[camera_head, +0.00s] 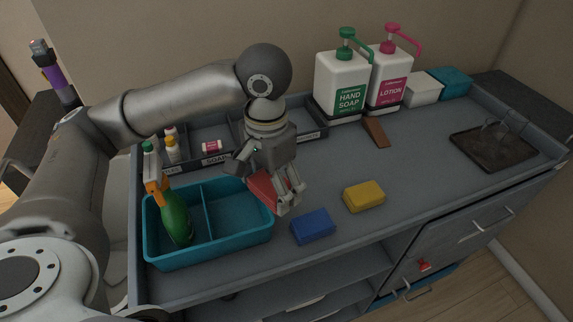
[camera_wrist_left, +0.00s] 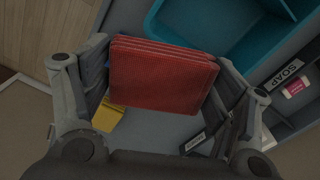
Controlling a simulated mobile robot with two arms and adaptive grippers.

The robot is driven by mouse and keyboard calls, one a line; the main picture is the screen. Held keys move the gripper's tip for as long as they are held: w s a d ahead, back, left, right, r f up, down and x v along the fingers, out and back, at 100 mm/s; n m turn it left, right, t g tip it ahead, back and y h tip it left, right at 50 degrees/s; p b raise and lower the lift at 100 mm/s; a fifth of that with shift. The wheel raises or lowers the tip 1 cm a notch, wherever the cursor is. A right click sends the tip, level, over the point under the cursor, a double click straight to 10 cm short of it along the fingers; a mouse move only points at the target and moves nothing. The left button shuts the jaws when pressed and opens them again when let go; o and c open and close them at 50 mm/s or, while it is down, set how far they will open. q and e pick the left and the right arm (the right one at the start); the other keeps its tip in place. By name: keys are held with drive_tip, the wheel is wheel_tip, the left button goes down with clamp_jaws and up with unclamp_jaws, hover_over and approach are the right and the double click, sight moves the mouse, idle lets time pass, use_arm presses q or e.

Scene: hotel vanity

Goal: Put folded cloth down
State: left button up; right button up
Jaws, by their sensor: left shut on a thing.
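My left gripper (camera_head: 274,190) is shut on a red folded cloth (camera_head: 262,188). In the head view it holds the cloth over the vanity top, just right of the teal divided bin (camera_head: 207,212). The gripper hides part of the cloth there. In the left wrist view the cloth (camera_wrist_left: 162,75) shows as a red stack of layers between the two fingers, with the teal bin (camera_wrist_left: 200,30) behind it. My right gripper is not in view.
A blue block (camera_head: 313,227) and a yellow block (camera_head: 364,196) lie to the right of the cloth. A green spray bottle (camera_head: 176,215) stands in the bin. Soap (camera_head: 341,85) and lotion (camera_head: 390,78) bottles stand at the back. The middle right of the top is clear.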

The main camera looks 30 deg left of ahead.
use_arm(q)
drive_tip(key=shift+w, duration=0.2)
drive_tip(key=w+a+f+p, duration=0.1)
drive_tip(key=w+f, duration=0.1)
drive_tip(key=w, duration=0.1)
drive_tip(key=w+a+f, duration=0.1)
drive_tip(key=w+f, duration=0.2)
drive_tip(key=w, duration=0.1)
drive_tip(key=w+a+f+p, duration=0.1)
drive_tip(key=w+f, duration=0.2)
drive_tip(key=w, duration=0.1)
drive_tip(key=shift+w+a+f+p, duration=0.1)
drive_tip(key=shift+w+f+p, duration=0.1)
drive_tip(key=shift+p, duration=0.15)
drive_tip(key=shift+w+a+f, duration=0.15)
drive_tip(key=shift+w+f, duration=0.2)
drive_tip(key=shift+f, duration=0.05)
drive_tip(key=shift+w+a+f+p, duration=0.1)
drive_tip(key=shift+w+f+p, duration=0.05)
drive_tip(key=shift+f+p, duration=0.6)
drive_tip(key=shift+f, duration=0.95)
drive_tip(key=shift+f, duration=0.15)
drive_tip(key=o, duration=0.9)
